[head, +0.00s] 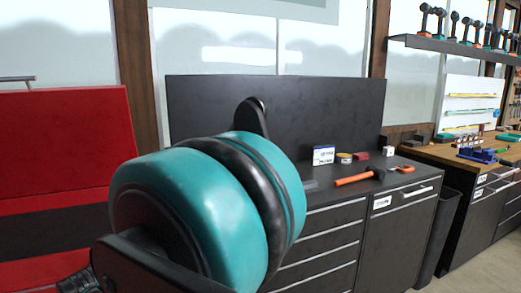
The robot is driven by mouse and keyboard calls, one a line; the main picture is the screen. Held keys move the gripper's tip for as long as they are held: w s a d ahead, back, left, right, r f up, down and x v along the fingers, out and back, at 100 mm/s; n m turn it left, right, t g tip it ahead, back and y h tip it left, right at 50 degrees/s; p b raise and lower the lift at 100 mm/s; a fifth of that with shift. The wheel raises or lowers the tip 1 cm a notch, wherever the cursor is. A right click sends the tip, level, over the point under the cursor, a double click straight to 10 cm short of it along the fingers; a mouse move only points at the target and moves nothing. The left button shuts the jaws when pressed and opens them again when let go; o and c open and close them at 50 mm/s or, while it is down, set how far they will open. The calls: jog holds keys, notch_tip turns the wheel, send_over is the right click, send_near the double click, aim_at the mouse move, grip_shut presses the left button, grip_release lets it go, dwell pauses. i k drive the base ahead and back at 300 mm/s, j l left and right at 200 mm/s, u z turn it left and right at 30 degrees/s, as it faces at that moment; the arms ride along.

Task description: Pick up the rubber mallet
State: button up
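The rubber mallet (354,180) lies on the dark top of the workbench (322,190), right of the middle of the head view. Its orange handle points left and its small black head is at the right end. It lies clear of my arm in the picture, with nothing covering it. My teal and black arm links fill the lower left foreground and hide part of the bench's left side. I cannot make out my gripper's fingers in this view.
Behind the mallet are a white-and-blue box (323,155), a yellowish roll (344,158) and a red block (360,156). An orange-handled tool (402,169) lies to its right. A red cabinet (65,150) stands at left. A wooden-topped bench (430,153) is at right.

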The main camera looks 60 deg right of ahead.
aim_at(379, 174)
jog(key=z, duration=2.9)
